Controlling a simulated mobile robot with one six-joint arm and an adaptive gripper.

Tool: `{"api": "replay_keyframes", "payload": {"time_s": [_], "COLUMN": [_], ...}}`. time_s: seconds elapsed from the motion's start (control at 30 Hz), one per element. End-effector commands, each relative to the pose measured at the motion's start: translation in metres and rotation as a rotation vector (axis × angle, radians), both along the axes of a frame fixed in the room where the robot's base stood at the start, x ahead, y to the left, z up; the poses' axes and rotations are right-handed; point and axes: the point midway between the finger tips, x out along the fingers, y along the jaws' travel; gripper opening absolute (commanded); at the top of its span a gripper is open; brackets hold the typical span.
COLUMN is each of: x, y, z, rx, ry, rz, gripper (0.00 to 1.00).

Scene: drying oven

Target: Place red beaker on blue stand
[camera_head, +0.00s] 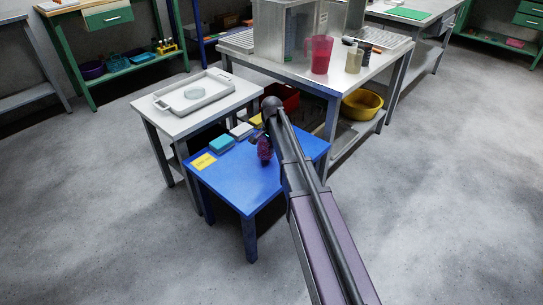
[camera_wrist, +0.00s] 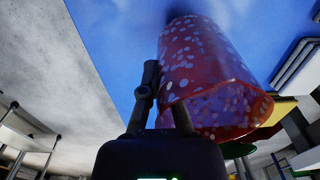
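The red beaker, see-through with pale specks, fills the upper right of the wrist view (camera_wrist: 205,65). Its rim faces the camera and its far end is close to the blue surface. In the head view it is a small dark red shape (camera_head: 265,151) over the blue stand (camera_head: 250,182). My gripper (camera_head: 262,136) is at the beaker, above the stand. In the wrist view one dark finger lies along the beaker's left side, and the other is partly hidden at its rim. I cannot tell whether they grip the wall, or whether the base touches the stand.
The stand also bears a yellow label (camera_head: 203,162), a teal box (camera_head: 221,144) and a pale box with yellow (camera_head: 241,130). A white table with a tray (camera_head: 213,99) adjoins it at left. Behind is a metal table with a clear-walled box (camera_head: 272,32) and a red pitcher (camera_head: 319,54). The stand's front is clear.

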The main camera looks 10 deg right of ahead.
Motion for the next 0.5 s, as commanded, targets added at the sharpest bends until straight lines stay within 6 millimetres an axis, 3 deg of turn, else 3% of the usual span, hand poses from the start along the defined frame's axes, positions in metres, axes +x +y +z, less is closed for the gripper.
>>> {"api": "replay_keyframes", "payload": {"time_s": [0.27, 0.5], "x": [0.000, 0.000], "y": [0.000, 0.000], "z": [-0.003, -0.019], "rx": [0.000, 0.000], "ry": [0.000, 0.000], "rz": [0.000, 0.000], "gripper": [0.00, 0.00]}}
